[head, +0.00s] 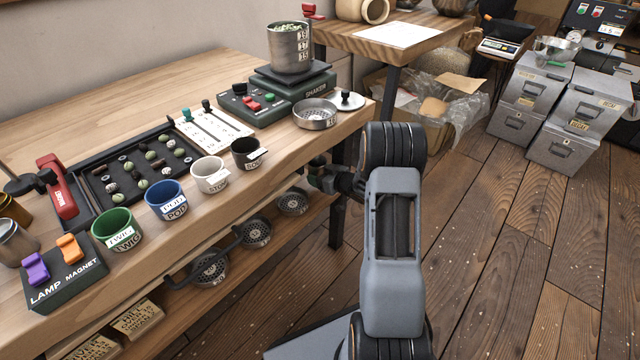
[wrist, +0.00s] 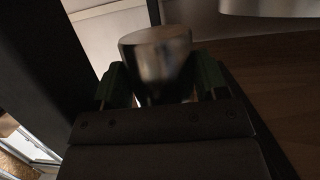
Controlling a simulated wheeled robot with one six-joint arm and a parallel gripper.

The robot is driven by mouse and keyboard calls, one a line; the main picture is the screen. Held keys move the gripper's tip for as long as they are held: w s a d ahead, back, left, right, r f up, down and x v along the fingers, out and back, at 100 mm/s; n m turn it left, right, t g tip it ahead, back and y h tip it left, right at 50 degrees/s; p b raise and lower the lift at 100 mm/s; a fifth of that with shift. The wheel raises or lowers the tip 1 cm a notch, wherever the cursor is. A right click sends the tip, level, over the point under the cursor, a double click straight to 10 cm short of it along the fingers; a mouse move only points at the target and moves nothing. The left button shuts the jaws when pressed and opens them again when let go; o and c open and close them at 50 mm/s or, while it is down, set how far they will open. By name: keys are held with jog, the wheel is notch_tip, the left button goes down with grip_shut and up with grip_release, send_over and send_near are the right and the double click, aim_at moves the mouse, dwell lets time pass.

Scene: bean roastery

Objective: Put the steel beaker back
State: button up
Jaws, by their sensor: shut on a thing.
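In the wrist view a shiny steel beaker (wrist: 155,62) sits between the green fingers of my gripper (wrist: 158,85). The fingers are shut on its sides, and its rim points away from the wrist. In the head view my gripper (head: 324,178) is low, just off the front right edge of the workbench, below its top, partly behind my arm. The beaker cannot be clearly made out there. A separate steel cup (head: 16,243) stands at the far left of the bench.
The workbench (head: 90,105) carries labelled cups, such as the green TWIG cup (head: 117,229), a black bean tray (head: 140,168) and a shaker (head: 290,90) with a sieve stack. A lower shelf (head: 275,240) holds round sieves. The wooden floor (head: 500,270) at right is open.

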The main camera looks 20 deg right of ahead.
jog(key=shift+w+f+b, duration=0.2)
jog(key=shift+f+b, duration=0.85)
jog(key=shift+f, duration=0.65)
jog(key=shift+f, duration=0.1)
jog(key=shift+f, duration=0.1)
jog(key=o, duration=0.8)
jog(key=shift+c, duration=0.2)
